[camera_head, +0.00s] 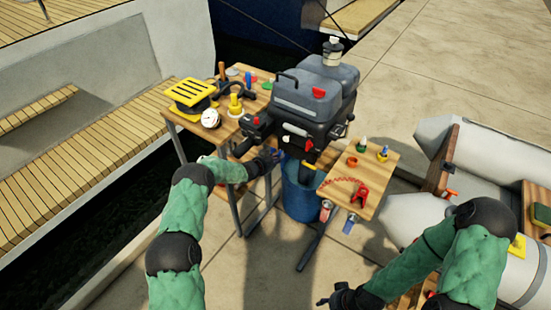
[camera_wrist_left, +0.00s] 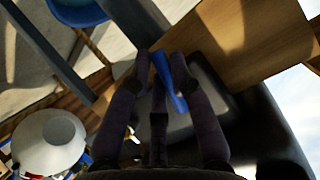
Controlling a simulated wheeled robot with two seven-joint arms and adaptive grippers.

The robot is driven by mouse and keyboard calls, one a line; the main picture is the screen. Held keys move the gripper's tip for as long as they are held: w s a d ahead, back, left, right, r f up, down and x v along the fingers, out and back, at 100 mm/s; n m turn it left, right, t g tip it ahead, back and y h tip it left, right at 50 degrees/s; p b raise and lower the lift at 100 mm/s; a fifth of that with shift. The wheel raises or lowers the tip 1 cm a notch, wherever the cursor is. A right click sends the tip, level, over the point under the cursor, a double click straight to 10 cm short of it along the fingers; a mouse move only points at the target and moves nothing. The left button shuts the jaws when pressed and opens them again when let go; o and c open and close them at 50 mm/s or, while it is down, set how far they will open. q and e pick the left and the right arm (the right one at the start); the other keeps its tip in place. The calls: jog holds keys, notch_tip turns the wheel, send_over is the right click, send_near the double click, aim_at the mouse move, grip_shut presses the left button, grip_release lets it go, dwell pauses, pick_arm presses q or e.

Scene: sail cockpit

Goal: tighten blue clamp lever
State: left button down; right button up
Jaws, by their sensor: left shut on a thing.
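The blue clamp lever (camera_wrist_left: 172,82) is a slim blue bar between the dark fingers of my left gripper (camera_wrist_left: 163,75) in the left wrist view. The fingers are closed around it. In the head view my left gripper (camera_head: 268,160) is at the lower left of the grey outboard motor (camera_head: 311,92), by the edge of the wooden table. A small bit of blue, likely the lever (camera_head: 280,155), shows at its fingertips. The clamp behind the lever is mostly hidden. My right gripper (camera_head: 336,296) is low near the bottom edge, away from the motor; its fingers are too small to read.
A blue bucket (camera_head: 299,199) stands under the motor. A side table (camera_head: 374,168) with a red clamp (camera_head: 359,195) and small items is to the right. An inflatable boat (camera_head: 490,160) lies farther right. Open paving lies between my arms.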

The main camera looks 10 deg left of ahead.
pick_arm(q)
jog(key=shift+s+d+f+n+h, duration=0.2)
jog(key=shift+d+n+h, duration=0.3)
jog(key=shift+n+h, duration=0.5)
jog(key=shift+r, duration=0.1)
jog(key=c, duration=1.1)
grip_release()
jog(key=shift+s+r, duration=0.1)
jog(key=v, duration=1.1)
jog(key=shift+s+a+r, duration=0.15)
jog(key=shift+s+r, duration=0.05)
jog(key=shift+s, duration=0.05)
